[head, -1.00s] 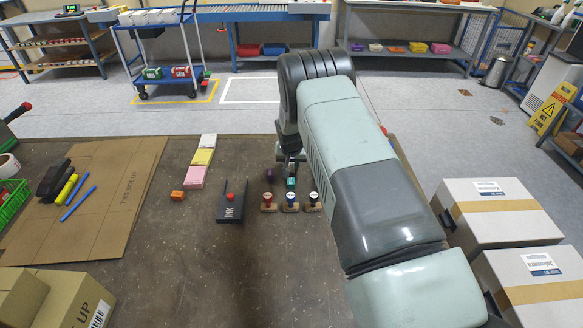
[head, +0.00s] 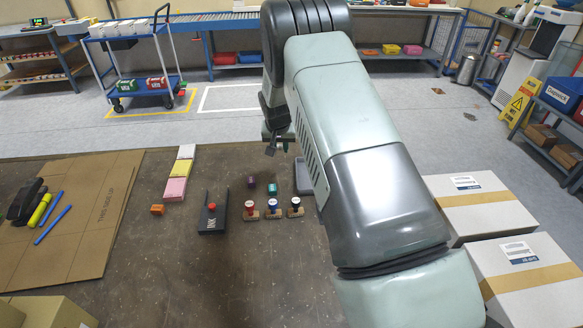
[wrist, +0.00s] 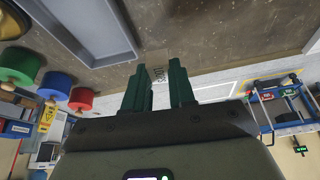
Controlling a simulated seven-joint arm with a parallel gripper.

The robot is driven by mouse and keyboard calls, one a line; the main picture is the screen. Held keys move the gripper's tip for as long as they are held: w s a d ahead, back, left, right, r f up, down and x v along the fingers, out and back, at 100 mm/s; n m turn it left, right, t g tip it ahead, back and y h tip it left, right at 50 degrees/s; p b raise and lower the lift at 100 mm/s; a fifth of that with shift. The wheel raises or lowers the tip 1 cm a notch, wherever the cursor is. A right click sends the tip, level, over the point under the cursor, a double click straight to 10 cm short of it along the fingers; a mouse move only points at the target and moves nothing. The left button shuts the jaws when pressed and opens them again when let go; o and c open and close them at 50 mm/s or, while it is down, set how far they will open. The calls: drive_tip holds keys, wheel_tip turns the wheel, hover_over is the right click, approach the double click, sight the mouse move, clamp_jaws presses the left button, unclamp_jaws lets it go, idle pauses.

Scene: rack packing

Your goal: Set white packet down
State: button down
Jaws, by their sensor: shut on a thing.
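My gripper (wrist: 161,84) shows in the wrist view, its two green fingers shut on a small pale packet (wrist: 157,72) with dark print. Only part of the packet shows between the fingers, so its white colour is not clear. In the head view my gripper (head: 271,147) is above the far edge of the brown table. The packet cannot be made out there. A grey tray (head: 303,178) is partly hidden behind my arm. In the wrist view the tray (wrist: 122,40) is at the upper left, apart from the fingers.
Cartons (head: 480,208) stand right. The table's front middle is clear.

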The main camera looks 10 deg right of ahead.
drive_tip(key=s+d+m+h, duration=0.15)
drive_tip(key=d+m, duration=0.25)
drive_tip(key=d, duration=0.6)
hover_over(304, 185)
drive_tip(key=w+d, duration=0.3)
wheel_tip(304, 185, down, 5)
drive_tip(key=shift+s+r, duration=0.1)
drive_tip(key=shift+f, duration=2.25)
drive_tip(key=shift+f, duration=0.15)
drive_tip(key=c, duration=0.9)
unclamp_jaws()
drive_tip(key=shift+c, duration=0.2)
